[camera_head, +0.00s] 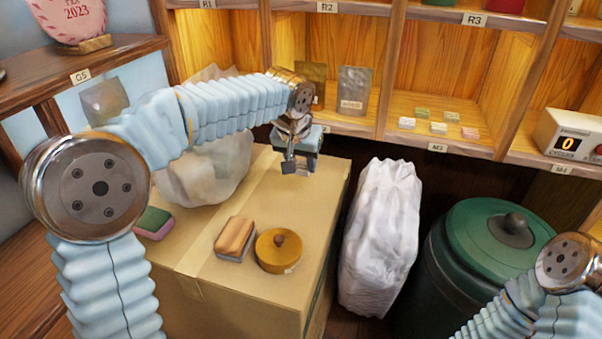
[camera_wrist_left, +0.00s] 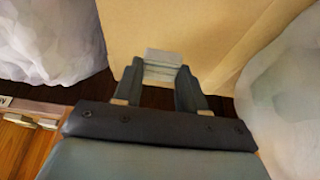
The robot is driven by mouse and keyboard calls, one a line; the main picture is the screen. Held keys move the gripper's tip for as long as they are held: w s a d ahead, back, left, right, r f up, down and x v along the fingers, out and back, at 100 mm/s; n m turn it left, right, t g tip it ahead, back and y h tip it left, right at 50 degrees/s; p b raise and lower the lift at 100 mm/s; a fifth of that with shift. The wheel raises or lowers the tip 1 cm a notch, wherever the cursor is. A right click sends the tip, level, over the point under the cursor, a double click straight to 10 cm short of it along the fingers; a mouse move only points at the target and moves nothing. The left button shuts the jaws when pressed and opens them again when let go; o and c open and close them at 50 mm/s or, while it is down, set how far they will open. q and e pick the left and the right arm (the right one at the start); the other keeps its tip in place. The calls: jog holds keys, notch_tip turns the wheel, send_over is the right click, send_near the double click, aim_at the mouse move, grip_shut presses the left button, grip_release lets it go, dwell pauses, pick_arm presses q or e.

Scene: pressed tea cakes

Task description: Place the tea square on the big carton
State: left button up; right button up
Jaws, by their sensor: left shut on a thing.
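The big carton (camera_head: 215,285) is a brown cardboard box with tape along its top, in the middle of the head view. My left gripper (camera_head: 299,168) is over the carton's far right part, pointing down. It is shut on a small pale grey block, the tea square (camera_wrist_left: 163,62), which shows between the two fingers in the left wrist view (camera_wrist_left: 160,88). In the head view the block is mostly hidden by the fingers. The carton top (camera_wrist_left: 200,25) lies beyond the block in the wrist view; I cannot tell whether they touch. My right gripper is out of view.
On the carton are a wood-topped block (camera_head: 235,238), a round yellow-brown lidded box (camera_head: 279,252), a green-and-pink sponge (camera_head: 154,223) and a clear plastic bag (camera_head: 215,170). A white sack (camera_head: 380,235) and green bin (camera_head: 490,235) stand right. Shelves (camera_head: 400,142) line the back.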

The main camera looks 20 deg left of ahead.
aim_at(303, 186)
pick_arm(q)
jog(key=shift+w+a+f, duration=0.1)
jog(key=shift+w+f, duration=0.8)
jog(key=shift+f, duration=0.2)
jog(key=shift+w+f, duration=0.15)
jog(key=shift+f, duration=0.8)
jog(key=shift+w+f, duration=0.1)
jog(key=shift+f, duration=0.8)
jog(key=shift+f, duration=0.15)
jog(key=o, duration=1)
jog(key=shift+r, duration=0.35)
jog(key=v, duration=1.1)
jog(key=shift+s+r, duration=0.25)
jog(key=shift+r, duration=0.05)
